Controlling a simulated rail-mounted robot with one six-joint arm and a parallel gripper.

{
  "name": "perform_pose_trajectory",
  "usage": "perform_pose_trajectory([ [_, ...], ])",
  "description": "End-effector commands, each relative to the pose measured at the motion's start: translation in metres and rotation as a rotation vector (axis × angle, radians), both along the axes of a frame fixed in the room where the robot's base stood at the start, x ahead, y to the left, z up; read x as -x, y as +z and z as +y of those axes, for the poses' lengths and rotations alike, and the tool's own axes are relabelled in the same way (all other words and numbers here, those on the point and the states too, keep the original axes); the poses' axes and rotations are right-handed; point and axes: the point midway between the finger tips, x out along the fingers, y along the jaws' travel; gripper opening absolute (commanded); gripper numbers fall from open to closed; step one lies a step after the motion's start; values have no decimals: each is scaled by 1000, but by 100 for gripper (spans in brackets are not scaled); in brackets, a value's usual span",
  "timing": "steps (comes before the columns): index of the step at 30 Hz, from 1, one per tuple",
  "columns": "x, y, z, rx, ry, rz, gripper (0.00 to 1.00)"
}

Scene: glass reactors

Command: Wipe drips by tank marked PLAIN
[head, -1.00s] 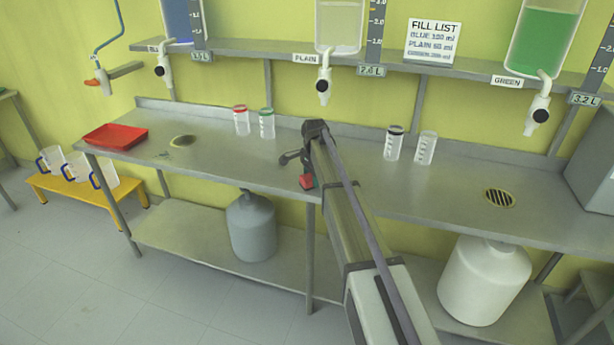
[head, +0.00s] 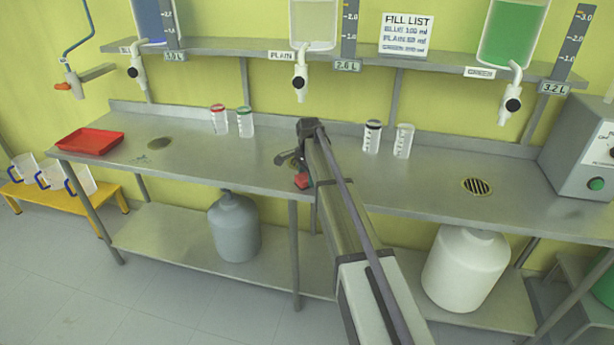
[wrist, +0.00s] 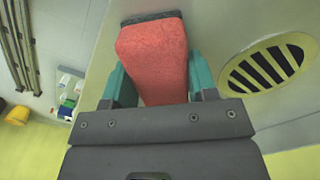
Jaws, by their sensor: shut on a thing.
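The tank marked PLAIN (head: 313,24) holds a pale liquid and stands on the wall shelf, with its label (head: 281,56) below it. Its white tap (head: 300,80) hangs over the bench (head: 225,168). My gripper (wrist: 155,85) is shut on a red sponge (wrist: 155,50), held between teal fingers. In the head view the sponge (head: 302,181) shows near the bench's front edge, below the PLAIN tap. I cannot tell whether it touches the bench. No drips show clearly by this tank; my arm hides part of the bench there.
A slotted drain (wrist: 268,65) lies right of the sponge in the wrist view. Red- and green-rimmed beakers (head: 232,121) stand left of my arm, two more (head: 387,139) right of it. A red tray (head: 90,141) lies far left; a grey machine (head: 580,150) stands right.

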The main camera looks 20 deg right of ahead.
Motion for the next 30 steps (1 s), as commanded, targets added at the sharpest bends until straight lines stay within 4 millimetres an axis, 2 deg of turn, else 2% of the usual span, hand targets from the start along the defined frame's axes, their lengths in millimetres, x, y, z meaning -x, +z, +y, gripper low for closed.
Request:
perform_pose_trajectory([
  [9, -17, 2, 28, -1, 2, -1, 29],
  [17, -21, 1, 34, -1, 2, -1, 29],
  [25, -35, -1, 58, -1, 3, -1, 29],
  [30, -37, -1, 62, -1, 2, -2, 29],
])
